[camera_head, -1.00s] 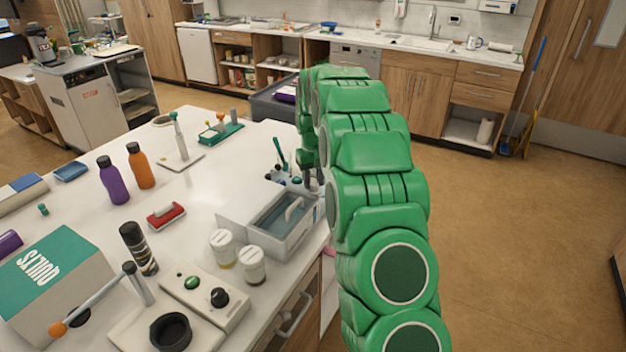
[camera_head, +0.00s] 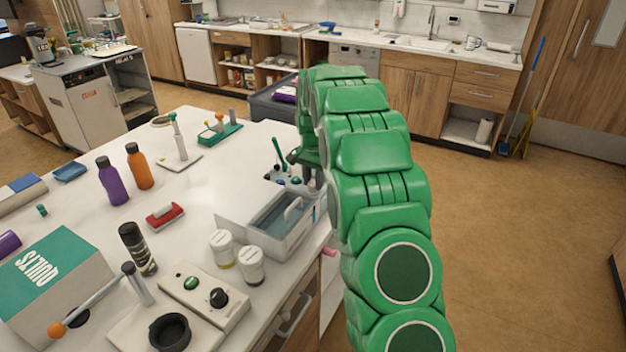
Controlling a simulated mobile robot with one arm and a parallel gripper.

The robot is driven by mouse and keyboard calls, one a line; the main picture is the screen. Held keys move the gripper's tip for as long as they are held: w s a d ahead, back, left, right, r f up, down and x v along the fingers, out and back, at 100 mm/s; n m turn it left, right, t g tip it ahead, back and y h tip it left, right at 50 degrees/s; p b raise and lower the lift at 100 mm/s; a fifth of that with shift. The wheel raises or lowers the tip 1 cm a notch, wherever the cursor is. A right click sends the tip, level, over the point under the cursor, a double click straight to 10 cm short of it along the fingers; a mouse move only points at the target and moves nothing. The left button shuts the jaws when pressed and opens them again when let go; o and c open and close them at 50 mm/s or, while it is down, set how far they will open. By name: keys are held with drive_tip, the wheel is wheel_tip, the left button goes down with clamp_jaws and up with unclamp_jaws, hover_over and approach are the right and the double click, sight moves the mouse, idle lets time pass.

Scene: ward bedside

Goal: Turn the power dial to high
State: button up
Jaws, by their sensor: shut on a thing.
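A small grey unit (camera_head: 284,179) with a green lever (camera_head: 278,154) and blue and dark knobs stands at the table's far right edge. My gripper (camera_head: 310,176) points down at its right end, shut on what looks like the power dial. The dial itself is hidden behind my fingers and arm, so its setting cannot be read. Nearer, a cream control box (camera_head: 201,302) carries a green button (camera_head: 190,283) and a black knob (camera_head: 218,298), well apart from my gripper.
A grey-white bin with a handle (camera_head: 290,243) stands just in front of the unit. Two white-lidded jars (camera_head: 251,268), a black spray can (camera_head: 137,248), purple and orange bottles (camera_head: 139,166) and a red-topped block (camera_head: 165,216) stand on the table. Open floor lies right.

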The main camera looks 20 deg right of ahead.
sight(313, 183)
drive_tip(key=shift+m, duration=1.1)
drive_tip(key=o, duration=1)
drive_tip(key=shift+o, duration=0.2)
drive_tip(key=shift+r, duration=0.15)
wheel_tip(313, 183, up, 7)
drive_tip(key=shift+r, duration=0.3)
